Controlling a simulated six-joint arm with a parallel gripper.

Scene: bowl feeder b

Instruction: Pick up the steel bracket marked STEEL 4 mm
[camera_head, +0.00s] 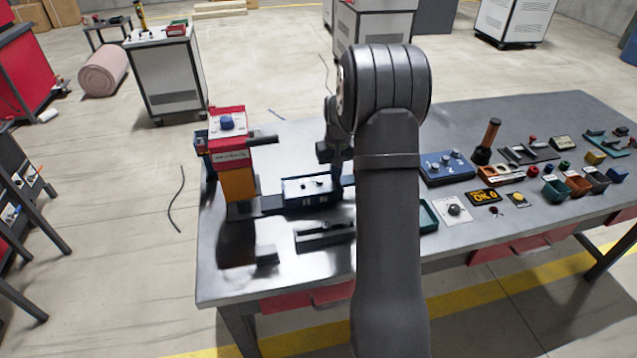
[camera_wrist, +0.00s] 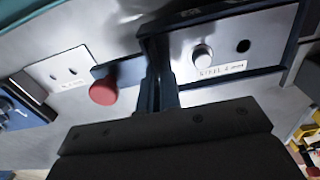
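In the wrist view, the steel bracket (camera_wrist: 272,47) is a flat grey plate with a label reading STEEL 4 mm. A pale round knob or pin and a dark hole show on it, and dark edging runs along it. My gripper (camera_wrist: 154,45) points toward the bracket's left end. Its two dark fingers stand close together there. Whether they touch the bracket or have anything between them I cannot tell. In the head view my own arm hides the fingertips.
In the wrist view, a red knob (camera_wrist: 103,92) on a dark blue bar is left of my fingers. A pale plate (camera_wrist: 70,72) lies farther left. In the head view, a red and orange press (camera_head: 237,155) stands at the table's left, by a blue fixture (camera_head: 308,200).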

